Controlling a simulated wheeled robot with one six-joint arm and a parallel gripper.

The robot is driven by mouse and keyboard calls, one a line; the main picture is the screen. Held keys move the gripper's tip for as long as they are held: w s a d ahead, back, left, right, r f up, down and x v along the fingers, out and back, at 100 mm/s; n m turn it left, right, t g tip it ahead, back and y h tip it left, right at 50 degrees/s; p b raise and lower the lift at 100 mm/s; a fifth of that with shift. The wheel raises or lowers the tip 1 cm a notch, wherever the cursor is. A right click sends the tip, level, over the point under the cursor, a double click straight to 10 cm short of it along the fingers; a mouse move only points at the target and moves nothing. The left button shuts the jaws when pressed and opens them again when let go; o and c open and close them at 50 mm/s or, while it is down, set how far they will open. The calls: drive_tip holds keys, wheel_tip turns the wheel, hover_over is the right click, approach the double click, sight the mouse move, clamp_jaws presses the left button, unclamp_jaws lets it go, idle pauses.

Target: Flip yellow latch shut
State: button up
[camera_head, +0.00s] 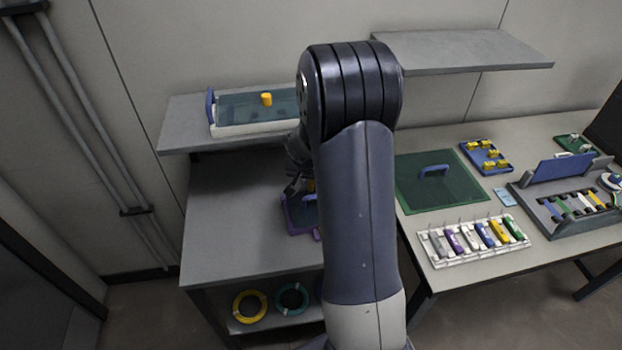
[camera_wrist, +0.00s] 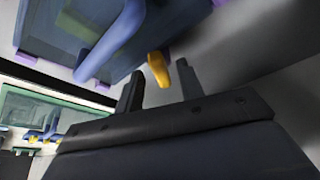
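The yellow latch (camera_wrist: 158,68) sticks out from the edge of a blue box (camera_wrist: 148,40) in the wrist view. My gripper (camera_wrist: 157,76) has its two dark fingers spread apart, with the latch showing between and just beyond the fingertips. I cannot tell whether a finger touches it. In the head view the blue box (camera_head: 297,212), with purple at its base, sits on the grey table. A small part of the latch (camera_head: 311,186) shows beside my gripper (camera_head: 294,190). My arm hides much of the box.
A tray with a clear lid and yellow knob (camera_head: 267,99) stands on the raised shelf (camera_head: 180,135) behind. The grey table's left part (camera_head: 225,230) is clear.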

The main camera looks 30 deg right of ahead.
drive_tip(key=shift+f, duration=0.1)
drive_tip(key=shift+c, duration=0.3)
clamp_jaws()
drive_tip(key=shift+s+d+n+t+y+p, duration=0.1)
drive_tip(key=shift+n+t+y+p, duration=0.15)
drive_tip(key=shift+n+p, duration=0.45)
drive_tip(key=shift+d+n+t+y+p, duration=0.15)
drive_tip(key=shift+n+y+p, duration=0.25)
drive_tip(key=shift+n, duration=0.6)
drive_tip(key=shift+f+n+y+b, duration=0.1)
drive_tip(key=shift+n+y+b, duration=0.2)
drive_tip(key=shift+n, duration=0.4)
